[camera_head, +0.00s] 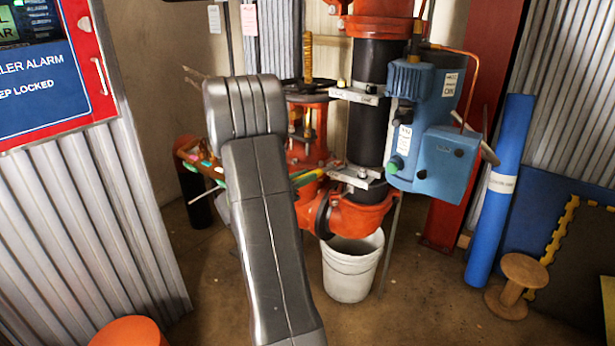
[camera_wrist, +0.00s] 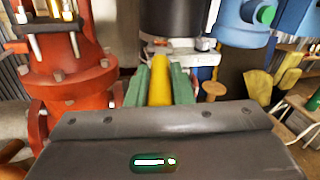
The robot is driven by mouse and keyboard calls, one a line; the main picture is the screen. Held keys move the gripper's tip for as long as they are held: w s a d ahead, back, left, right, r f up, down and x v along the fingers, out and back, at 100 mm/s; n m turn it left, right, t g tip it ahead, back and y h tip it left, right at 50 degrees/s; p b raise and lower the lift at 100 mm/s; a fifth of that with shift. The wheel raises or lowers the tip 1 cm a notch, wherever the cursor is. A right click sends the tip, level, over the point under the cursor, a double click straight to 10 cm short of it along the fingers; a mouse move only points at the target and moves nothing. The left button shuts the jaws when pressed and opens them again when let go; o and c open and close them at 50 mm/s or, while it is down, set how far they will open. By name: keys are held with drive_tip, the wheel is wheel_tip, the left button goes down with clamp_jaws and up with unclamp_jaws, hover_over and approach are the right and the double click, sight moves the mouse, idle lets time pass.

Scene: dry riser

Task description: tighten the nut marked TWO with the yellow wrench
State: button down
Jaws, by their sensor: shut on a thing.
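My gripper (camera_wrist: 161,82) has green fingers shut on the yellow wrench (camera_wrist: 160,88), which points away from me. In the head view my gripper (camera_head: 306,178) is mostly hidden behind my arm, left of the lower metal bracket (camera_head: 352,183). This bracket clamps the black pipe (camera_head: 369,120) and carries a nut (camera_head: 362,173). An upper bracket (camera_head: 352,95) with another nut (camera_head: 341,84) sits higher on the pipe. In the wrist view the wrench's far end is close to the lower bracket (camera_wrist: 200,57); I cannot tell whether it touches a nut. I cannot read a TWO marking.
A blue pump unit (camera_head: 445,150) stands close right of the pipe. A red valve body (camera_head: 312,130) is left of it. A white bucket (camera_head: 352,266) stands below. A wooden spool (camera_head: 516,285) and blue roll (camera_head: 500,190) are at the right. The floor in front is mostly clear.

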drive_tip(key=a+m+g+h+p, duration=0.1)
drive_tip(key=a+p, duration=0.1)
drive_tip(key=a, duration=0.4)
drive_tip(key=shift+s+a+p, duration=0.3)
drive_tip(key=shift+a+p, duration=0.05)
drive_tip(key=shift+a, duration=0.05)
idle(1.2)
